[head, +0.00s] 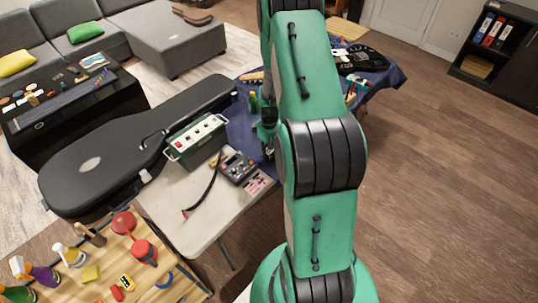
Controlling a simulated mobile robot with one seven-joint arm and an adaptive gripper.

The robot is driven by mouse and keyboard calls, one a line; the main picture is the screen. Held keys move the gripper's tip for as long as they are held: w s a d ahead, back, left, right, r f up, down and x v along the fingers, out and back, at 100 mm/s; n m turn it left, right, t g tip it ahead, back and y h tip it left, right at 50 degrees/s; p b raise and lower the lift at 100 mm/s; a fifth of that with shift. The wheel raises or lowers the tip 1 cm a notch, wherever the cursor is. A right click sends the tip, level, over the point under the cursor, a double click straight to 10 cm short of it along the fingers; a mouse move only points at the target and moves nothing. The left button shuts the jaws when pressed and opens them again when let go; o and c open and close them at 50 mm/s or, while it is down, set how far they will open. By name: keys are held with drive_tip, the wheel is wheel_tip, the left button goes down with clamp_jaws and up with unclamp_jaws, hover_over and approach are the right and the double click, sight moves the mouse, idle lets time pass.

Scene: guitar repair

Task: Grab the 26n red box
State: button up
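I cannot make out any label reading 26n, and I cannot pick out the red box with certainty. A small red item (116,293) lies on the wooden bench at the lower left, and its shape is too small to tell. My gripper (268,140) shows only in part, dark and small, left of my green arm over the blue-cloth table. The arm hides much of that table and part of the gripper, so I cannot see the fingers or whether they hold anything.
A black guitar case (95,155) lies at the left. A green amplifier box (197,140) and a pedal unit (240,169) stand on a pale table (190,215). A blue cloth (385,80) drapes the far table, with a black guitar body (362,58). Floor at right is clear.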

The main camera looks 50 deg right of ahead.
drive_tip(key=shift+c, duration=0.7)
drive_tip(key=shift+r, duration=0.15)
drive_tip(key=shift+r, duration=0.65)
wheel_tip(320, 180, up, 2)
drive_tip(key=shift+r+p, duration=0.2)
drive_tip(key=shift+p, duration=0.25)
drive_tip(key=s+a+r+p, duration=0.1)
drive_tip(key=s+a, duration=0.8)
drive_tip(key=s, duration=0.3)
drive_tip(key=shift+s+a, duration=0.35)
drive_tip(key=shift+s, duration=0.05)
